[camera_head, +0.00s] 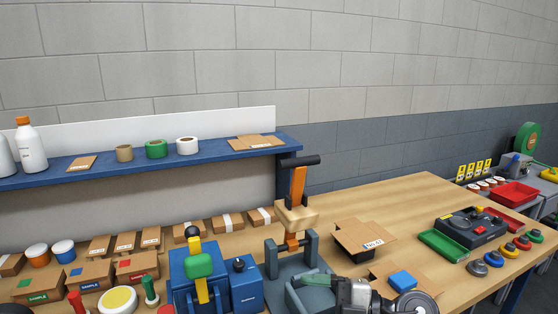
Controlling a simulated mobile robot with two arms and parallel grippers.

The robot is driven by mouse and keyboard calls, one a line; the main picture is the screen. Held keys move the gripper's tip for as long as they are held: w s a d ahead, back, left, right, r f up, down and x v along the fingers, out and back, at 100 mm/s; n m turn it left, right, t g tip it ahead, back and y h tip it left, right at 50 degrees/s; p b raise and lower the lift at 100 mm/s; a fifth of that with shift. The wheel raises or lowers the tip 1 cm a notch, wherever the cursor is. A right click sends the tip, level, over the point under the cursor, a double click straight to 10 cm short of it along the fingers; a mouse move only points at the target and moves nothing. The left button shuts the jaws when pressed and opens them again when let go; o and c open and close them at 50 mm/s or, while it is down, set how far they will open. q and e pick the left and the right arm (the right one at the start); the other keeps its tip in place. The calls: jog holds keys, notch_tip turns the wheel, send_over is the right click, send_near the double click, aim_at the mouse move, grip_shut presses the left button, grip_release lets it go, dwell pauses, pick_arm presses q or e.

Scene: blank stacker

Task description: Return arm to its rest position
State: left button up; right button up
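The wooden bench (400,205) holds a blue machine (190,275), several small cartons, an open box (362,239), a blue block (403,281) and a green tray (443,245). A blue shelf (215,160) carries tape rolls and bottles.

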jog(key=d+m+t+h, duration=0.7)
jog(key=m+t+h, duration=0.1)
jog(key=m+t, duration=0.9)
jog(key=s+d+f+m+g+h, duration=0.4)
jog(key=d+f+m+g+h, duration=0.25)
jog(key=f+m+h, duration=0.35)
jog(key=s+d+f+n+g+y, duration=0.1)
jog(key=s+f+g, duration=0.45)
jog(key=s, duration=0.45)
jog(key=s+d+f+n+g, duration=0.1)
jog(key=s+f+g, duration=0.4)
jog(key=s+f, duration=0.3)
notch_tip(320, 180, down, 24)
jog(key=s+g, duration=0.1)
jog(key=s+d+f+g, duration=0.1)
jog(key=s+d+f, duration=0.1)
jog(key=s+f, duration=1.4)
jog(key=shift+s+d+f, duration=0.2)
jog(key=shift+s+f, duration=0.15)
jog(key=shift+f, duration=0.25)
